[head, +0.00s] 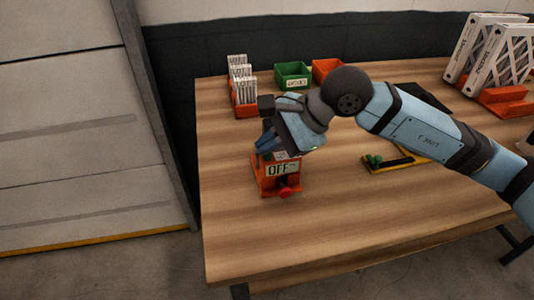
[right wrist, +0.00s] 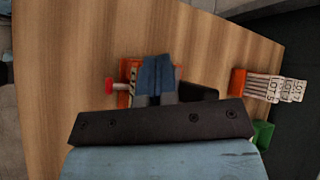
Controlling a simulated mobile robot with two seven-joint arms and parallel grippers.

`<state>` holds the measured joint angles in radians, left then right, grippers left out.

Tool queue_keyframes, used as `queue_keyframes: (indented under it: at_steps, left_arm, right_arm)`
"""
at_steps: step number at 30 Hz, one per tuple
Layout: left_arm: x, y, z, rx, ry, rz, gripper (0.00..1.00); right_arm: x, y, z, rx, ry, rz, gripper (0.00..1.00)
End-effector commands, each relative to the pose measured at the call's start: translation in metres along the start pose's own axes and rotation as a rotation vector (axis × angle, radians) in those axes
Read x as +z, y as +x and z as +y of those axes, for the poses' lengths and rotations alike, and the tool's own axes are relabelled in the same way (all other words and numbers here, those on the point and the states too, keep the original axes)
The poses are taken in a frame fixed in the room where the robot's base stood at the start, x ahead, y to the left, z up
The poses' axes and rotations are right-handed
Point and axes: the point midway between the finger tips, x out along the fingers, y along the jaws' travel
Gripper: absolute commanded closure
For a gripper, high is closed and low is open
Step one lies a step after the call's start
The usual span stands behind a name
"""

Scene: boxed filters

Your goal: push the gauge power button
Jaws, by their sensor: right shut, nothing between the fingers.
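The orange gauge (head: 263,186) stands on the wooden table, left of the middle in the head view. Its display reads OFF, and a red knob (head: 285,191) sticks out at its front. My right gripper (head: 267,147) is shut and empty, with its blue fingers at the top of the gauge; whether they touch it I cannot tell. In the right wrist view the fingers (right wrist: 157,76) cover much of the gauge (right wrist: 125,72), and its red knob (right wrist: 109,84) shows at the left. The power button cannot be made out. My left gripper is out of view.
Behind the gauge, an orange holder (head: 246,111) bears white labelled boxes. A green bin (head: 293,76) and an orange bin (head: 326,70) stand at the back. A yellow-edged tray (head: 385,165) lies right, under my arm. White filters (head: 495,60) stand far right. The table front is clear.

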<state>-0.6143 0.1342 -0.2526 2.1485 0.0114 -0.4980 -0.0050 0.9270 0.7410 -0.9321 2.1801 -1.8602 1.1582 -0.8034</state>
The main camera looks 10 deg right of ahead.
Motion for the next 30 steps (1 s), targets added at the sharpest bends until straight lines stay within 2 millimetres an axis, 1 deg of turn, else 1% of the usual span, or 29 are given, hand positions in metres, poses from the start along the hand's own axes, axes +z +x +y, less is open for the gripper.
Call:
queue_keyframes:
  at_steps: [1, 5, 16, 24, 30]
  left_arm:
    - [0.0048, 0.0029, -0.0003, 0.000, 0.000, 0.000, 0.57]
    - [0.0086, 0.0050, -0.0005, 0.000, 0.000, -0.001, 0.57]
    - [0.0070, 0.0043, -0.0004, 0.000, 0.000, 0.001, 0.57]
    - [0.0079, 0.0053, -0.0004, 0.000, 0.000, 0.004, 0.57]
    - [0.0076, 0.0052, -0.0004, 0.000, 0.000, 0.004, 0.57]
  right_arm:
    - [-0.0021, 0.0030, 0.0021, 0.000, 0.000, 0.000, 1.00]
    - [-0.0030, 0.0043, 0.0031, 0.000, -0.001, 0.000, 1.00]
    - [-0.0024, 0.0033, 0.0024, 0.000, 0.000, 0.000, 1.00]
    - [0.0019, -0.0025, -0.0019, 0.000, -0.001, -0.001, 1.00]
    - [0.0021, -0.0028, -0.0020, 0.000, 0.000, 0.000, 1.00]
